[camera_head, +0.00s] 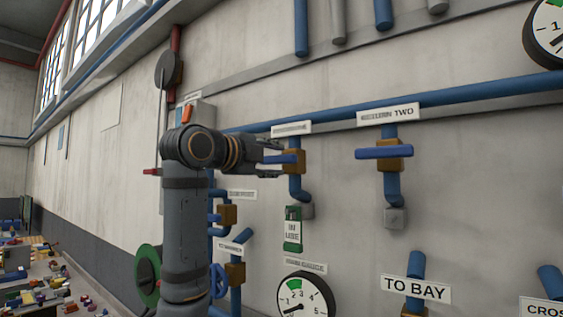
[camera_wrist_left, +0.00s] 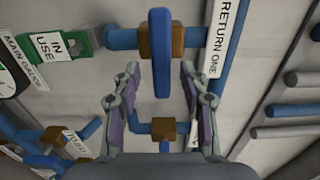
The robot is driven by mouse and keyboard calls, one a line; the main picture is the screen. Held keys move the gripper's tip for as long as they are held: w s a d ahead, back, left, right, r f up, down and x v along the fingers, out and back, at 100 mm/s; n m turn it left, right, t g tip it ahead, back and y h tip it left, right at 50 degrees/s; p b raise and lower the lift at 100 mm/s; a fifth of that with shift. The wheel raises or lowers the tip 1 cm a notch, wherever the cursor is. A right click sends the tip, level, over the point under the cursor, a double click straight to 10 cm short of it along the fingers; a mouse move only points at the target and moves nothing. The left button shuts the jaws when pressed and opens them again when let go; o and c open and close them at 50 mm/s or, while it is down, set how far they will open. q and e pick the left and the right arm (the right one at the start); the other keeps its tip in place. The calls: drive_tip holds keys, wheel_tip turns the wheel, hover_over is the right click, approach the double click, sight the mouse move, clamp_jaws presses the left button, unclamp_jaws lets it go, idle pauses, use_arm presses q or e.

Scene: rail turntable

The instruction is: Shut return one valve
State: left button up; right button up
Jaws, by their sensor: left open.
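The return one valve is a brass-coloured block (camera_head: 293,161) with a blue lever handle on a vertical blue pipe, under a label too blurred to read in the head view. In the left wrist view the RETURN ONE label (camera_wrist_left: 225,40) is clear beside the valve's blue handle (camera_wrist_left: 161,50). The handle lies crosswise to its pipe. My left gripper (camera_head: 272,153) is at the valve. Its open fingers (camera_wrist_left: 160,72) stand on either side of the handle's near end, with gaps visible on both sides. My right gripper is not in view.
Another valve with a crosswise blue handle (camera_head: 384,153) is to the right. A green IN USE tag (camera_head: 292,229) hangs below the return one valve, above a gauge (camera_head: 305,298). Smaller valves (camera_head: 227,215) are at lower left. A blue pipe (camera_head: 450,96) runs above.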

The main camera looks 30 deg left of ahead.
use_arm(q)
drive_tip(key=s+a, duration=0.1)
drive_tip(key=s, duration=0.7)
drive_tip(key=shift+s, duration=0.35)
drive_tip(key=shift+a, duration=0.1)
